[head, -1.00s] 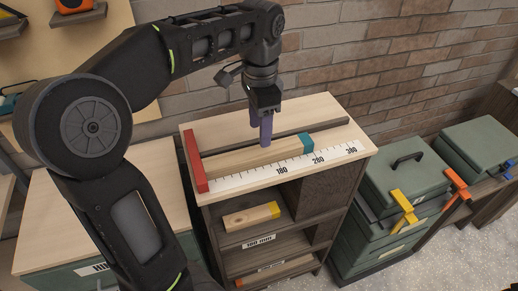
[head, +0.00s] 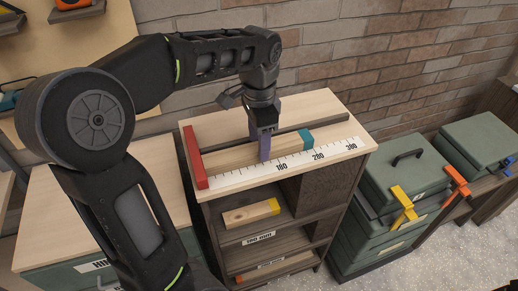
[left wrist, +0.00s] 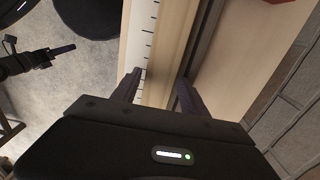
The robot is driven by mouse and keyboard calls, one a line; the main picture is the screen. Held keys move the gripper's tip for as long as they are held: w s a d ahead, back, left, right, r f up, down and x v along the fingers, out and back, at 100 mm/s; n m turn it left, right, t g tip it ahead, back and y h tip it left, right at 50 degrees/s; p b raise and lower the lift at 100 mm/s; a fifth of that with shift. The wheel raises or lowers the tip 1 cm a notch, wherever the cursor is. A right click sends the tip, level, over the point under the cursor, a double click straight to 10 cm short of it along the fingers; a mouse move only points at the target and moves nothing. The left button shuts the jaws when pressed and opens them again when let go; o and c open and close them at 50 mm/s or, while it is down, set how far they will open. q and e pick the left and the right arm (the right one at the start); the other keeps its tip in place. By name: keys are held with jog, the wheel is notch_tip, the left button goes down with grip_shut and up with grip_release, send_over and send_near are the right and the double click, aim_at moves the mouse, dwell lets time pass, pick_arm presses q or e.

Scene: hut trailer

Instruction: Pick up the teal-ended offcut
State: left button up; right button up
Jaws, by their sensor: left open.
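The teal-ended offcut (head: 232,157) is a pale wooden bar lying on the bench top, along a ruler strip. Its teal end (head: 306,139) points right. My left gripper (head: 264,150) is over the middle of the bar, pointing down. In the left wrist view the fingers of my left gripper (left wrist: 158,92) are apart, one on each side of the offcut (left wrist: 172,45), with a gap visible. The far finger is mostly hidden in the head view. What looks like my right gripper (left wrist: 55,52) shows small at the left of the wrist view; its opening is unclear.
A red stop block (head: 193,158) stands at the ruler's left end. A dark rail (head: 325,123) runs behind the offcut. A yellow-ended offcut (head: 250,215) lies on the shelf below. Green cases (head: 405,170) are stacked to the right. A brick wall (head: 400,45) is behind.

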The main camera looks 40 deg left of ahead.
pick_arm(q)
notch_tip(320, 180, down, 2)
jog(key=shift+f, duration=0.15)
jog(key=shift+c, duration=0.4)
grip_shut()
dwell(0.5)
